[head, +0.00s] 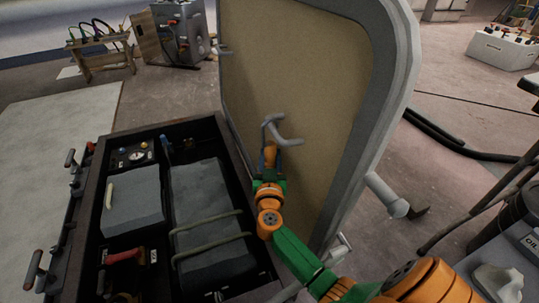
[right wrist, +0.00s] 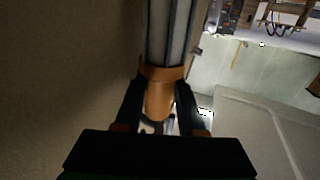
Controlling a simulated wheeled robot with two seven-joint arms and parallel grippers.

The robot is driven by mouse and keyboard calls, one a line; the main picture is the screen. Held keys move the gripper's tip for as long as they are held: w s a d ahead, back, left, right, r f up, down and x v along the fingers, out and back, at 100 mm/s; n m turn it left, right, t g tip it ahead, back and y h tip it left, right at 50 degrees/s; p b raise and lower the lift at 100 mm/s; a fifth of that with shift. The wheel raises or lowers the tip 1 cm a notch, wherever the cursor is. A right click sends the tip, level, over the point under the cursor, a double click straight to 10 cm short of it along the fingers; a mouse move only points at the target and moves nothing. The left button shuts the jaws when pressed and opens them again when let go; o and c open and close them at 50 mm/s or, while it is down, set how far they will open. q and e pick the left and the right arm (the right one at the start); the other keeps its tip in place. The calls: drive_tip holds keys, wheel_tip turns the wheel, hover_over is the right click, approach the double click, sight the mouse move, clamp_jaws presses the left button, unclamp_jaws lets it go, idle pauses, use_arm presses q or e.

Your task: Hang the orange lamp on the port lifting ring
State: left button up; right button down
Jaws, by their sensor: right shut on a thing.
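My right gripper (head: 269,160) is close to the inner face of an upright tan panel (head: 310,75), just below a bent grey piece (head: 290,141). In the right wrist view, its fingers (right wrist: 158,108) are shut on an orange grip (right wrist: 160,98) with a collar, from which a grey shaft (right wrist: 172,35) runs away from me. It may be the orange lamp or a handle; I cannot tell which, nor whether it touches the panel. I cannot make out the port lifting ring. My left gripper is not in view.
A dark open box (head: 88,168) with grey blocks and a gauge lies left of the panel. The panel's thick grey rim (head: 401,62) stands high at right, with a grey knob-like fitting (head: 396,207) outside it. Black hoses (head: 450,145) lie on the floor at right.

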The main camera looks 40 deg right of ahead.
drive_tip(key=shift+c, duration=2.1)
unclamp_jaws()
drive_tip(key=shift+a, duration=0.1)
drive_tip(key=o, duration=0.4)
drive_tip(key=shift+f, duration=0.1)
drive_tip(key=shift+s, duration=0.1)
